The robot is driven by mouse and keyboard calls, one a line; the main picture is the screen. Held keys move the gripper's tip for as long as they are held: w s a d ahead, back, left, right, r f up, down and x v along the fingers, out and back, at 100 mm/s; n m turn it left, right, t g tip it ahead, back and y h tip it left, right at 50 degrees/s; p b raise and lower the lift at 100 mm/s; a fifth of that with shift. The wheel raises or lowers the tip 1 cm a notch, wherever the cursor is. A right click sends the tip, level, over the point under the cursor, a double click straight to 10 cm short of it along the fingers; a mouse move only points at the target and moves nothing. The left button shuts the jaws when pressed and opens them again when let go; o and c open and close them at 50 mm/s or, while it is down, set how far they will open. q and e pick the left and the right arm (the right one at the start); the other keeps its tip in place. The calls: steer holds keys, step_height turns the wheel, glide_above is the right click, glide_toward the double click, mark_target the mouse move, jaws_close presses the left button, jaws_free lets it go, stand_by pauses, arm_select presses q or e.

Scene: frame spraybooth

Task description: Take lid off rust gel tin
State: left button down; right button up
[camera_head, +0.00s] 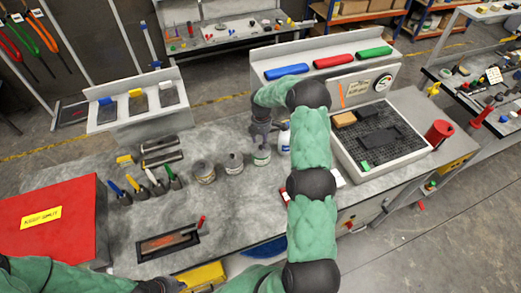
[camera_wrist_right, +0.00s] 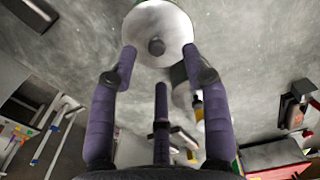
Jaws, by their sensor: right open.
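Three small containers stand in a row on the grey bench: a grey tin (camera_head: 203,171), another grey tin (camera_head: 234,163) and a pale one with a green band (camera_head: 262,156). I cannot read which is the rust gel tin. My right gripper (camera_head: 262,139) points down just above the green-banded one. In the right wrist view a round pale lid with a dark centre knob (camera_wrist_right: 157,46) lies ahead of my open, empty fingers (camera_wrist_right: 160,65); no finger is closed on it. My left gripper (camera_head: 162,285) is low at the front edge; its fingers are unclear.
A white bottle (camera_head: 284,139) stands close right of my right gripper, partly behind my arm. Brushes (camera_head: 155,182) stand left of the tins. A dark tray (camera_head: 166,245) lies in front, a red case (camera_head: 50,222) at left. A grated basin (camera_head: 385,165) is at right.

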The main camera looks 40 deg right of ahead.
mark_target(261, 146)
steer(key=shift+w+f+p, duration=0.2)
steer(key=shift+f+p, duration=0.25)
steer(key=shift+f, duration=1.8)
jaws_close()
